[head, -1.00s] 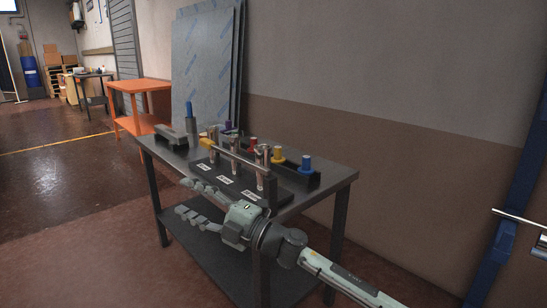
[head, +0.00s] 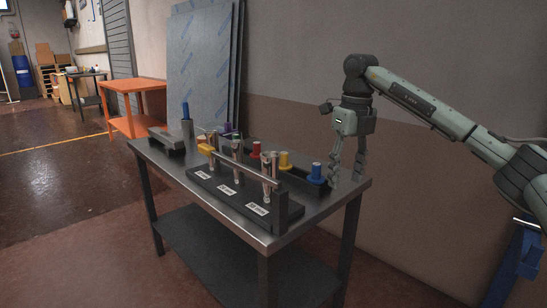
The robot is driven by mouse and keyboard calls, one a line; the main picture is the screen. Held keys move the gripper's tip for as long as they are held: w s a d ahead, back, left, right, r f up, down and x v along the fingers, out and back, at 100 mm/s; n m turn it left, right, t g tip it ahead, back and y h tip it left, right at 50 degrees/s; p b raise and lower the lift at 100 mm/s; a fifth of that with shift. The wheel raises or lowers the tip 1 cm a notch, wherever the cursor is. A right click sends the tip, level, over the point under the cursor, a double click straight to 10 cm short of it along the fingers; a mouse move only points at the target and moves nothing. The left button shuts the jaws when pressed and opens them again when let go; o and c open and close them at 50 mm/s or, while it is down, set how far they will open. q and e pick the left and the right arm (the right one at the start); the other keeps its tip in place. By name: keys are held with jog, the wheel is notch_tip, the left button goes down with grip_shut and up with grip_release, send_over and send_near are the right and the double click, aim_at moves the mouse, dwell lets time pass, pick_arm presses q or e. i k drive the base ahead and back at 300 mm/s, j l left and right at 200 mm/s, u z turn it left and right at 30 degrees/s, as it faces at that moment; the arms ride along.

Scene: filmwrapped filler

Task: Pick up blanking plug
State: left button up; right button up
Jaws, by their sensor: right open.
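Several coloured plug-like pieces stand in a dark rack along the back of the metal table: a purple one (head: 227,127), a red one (head: 256,150), a yellow one (head: 285,160) and a blue one (head: 316,172). I cannot tell which of them is the blanking plug. My right gripper (head: 347,180) points down at the table's right end, just right of the blue piece. Its fingers are apart, with nothing seen between them. My left gripper is not in view.
The metal table (head: 160,158) also bears a black stand (head: 238,205) with a crossbar and several upright metal tools. A dark block and a blue-handled item (head: 186,120) are at its left end. Film-covered sheets (head: 200,70) lean on the wall behind.

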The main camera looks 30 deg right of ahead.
aim_at(284, 165)
jog(key=i, duration=1.1)
